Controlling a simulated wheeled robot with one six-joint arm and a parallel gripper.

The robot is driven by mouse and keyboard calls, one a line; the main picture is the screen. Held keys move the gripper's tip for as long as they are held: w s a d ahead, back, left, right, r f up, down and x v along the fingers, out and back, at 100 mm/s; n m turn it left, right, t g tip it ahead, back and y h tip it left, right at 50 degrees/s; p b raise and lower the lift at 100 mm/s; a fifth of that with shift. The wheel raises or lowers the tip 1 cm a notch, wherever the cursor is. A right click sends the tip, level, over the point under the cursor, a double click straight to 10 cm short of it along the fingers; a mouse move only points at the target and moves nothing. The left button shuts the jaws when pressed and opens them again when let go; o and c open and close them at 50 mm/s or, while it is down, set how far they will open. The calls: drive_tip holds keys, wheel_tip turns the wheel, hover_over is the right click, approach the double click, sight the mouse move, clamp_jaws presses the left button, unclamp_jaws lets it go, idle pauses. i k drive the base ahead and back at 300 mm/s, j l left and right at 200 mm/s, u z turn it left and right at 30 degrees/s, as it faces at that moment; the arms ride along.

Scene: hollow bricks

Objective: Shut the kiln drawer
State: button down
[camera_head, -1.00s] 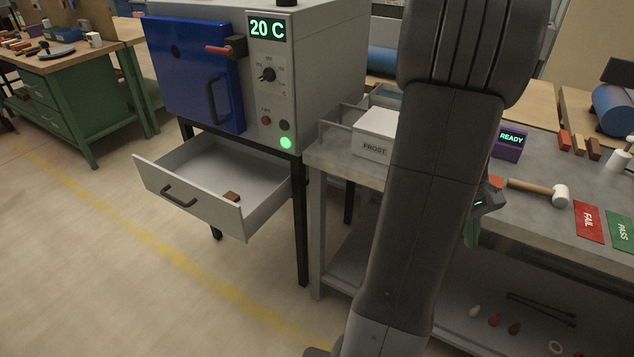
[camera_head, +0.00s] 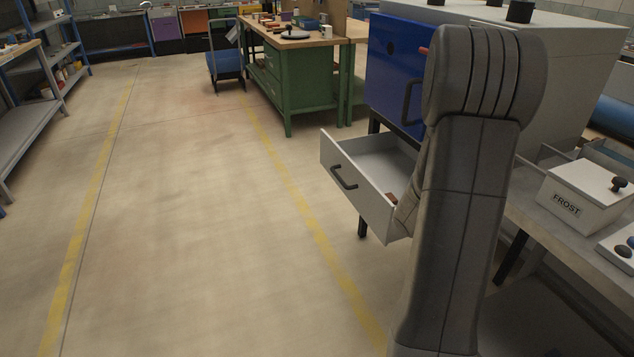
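The kiln drawer (camera_head: 352,192) is pulled out below the kiln. It is a pale grey tray with a dark bar handle (camera_head: 343,178) on its front. A small reddish-brown piece lies inside it, partly hidden by my arm. The kiln (camera_head: 394,72) has a blue door with a dark handle, and the door looks shut. My arm stands in front of the kiln's right part and the drawer's right end. My gripper is not in view.
A bench at the right holds a white FROST box (camera_head: 580,198). A green workbench (camera_head: 296,75) stands behind the kiln to the left. Open floor (camera_head: 200,220) with yellow lines lies left of the drawer. Grey shelving (camera_head: 30,110) stands at the far left.

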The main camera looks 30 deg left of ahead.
sight(365, 168)
drive_tip(key=i+j+u, duration=0.1)
drive_tip(key=u, duration=0.75)
drive_tip(key=i+u, duration=0.15)
drive_tip(key=u, duration=0.25)
drive_tip(key=i+u, duration=0.1)
drive_tip(key=u, duration=0.3)
drive_tip(key=i+l, duration=0.2)
drive_tip(key=i, duration=0.2)
drive_tip(key=i+l, duration=0.2)
drive_tip(key=i, duration=0.25)
drive_tip(key=u, duration=0.05)
